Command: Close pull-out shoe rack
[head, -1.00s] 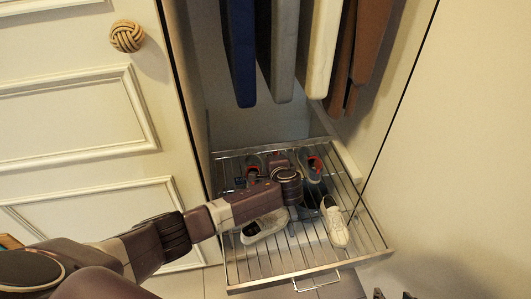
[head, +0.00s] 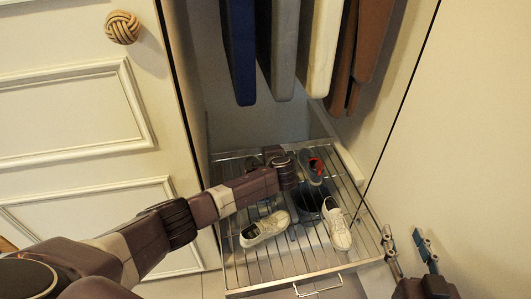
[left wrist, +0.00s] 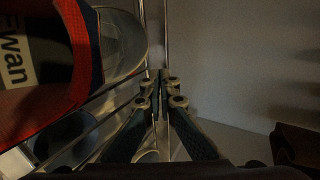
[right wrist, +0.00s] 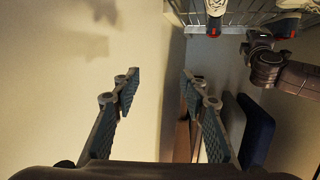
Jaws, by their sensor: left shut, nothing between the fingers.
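The wire pull-out shoe rack (head: 265,278) is out of the bottom of the closet, with its small front handle (head: 318,287) nearest me. It holds white shoes (head: 264,229) and a dark shoe with red trim (head: 311,168). My left arm reaches over the rack, and its gripper is mostly hidden in the head view. In the left wrist view my left gripper (left wrist: 161,76) is shut and empty among rack wires, right of a red-and-dark shoe (left wrist: 45,60). My right gripper (head: 404,237) is open and empty, right of the rack; it also shows in the right wrist view (right wrist: 160,80).
A white panelled door (head: 80,110) with a knotted knob (head: 122,27) stands at left. Clothes (head: 283,50) hang above the rack. A pale wall panel (head: 470,140) bounds the right side, close to my right gripper.

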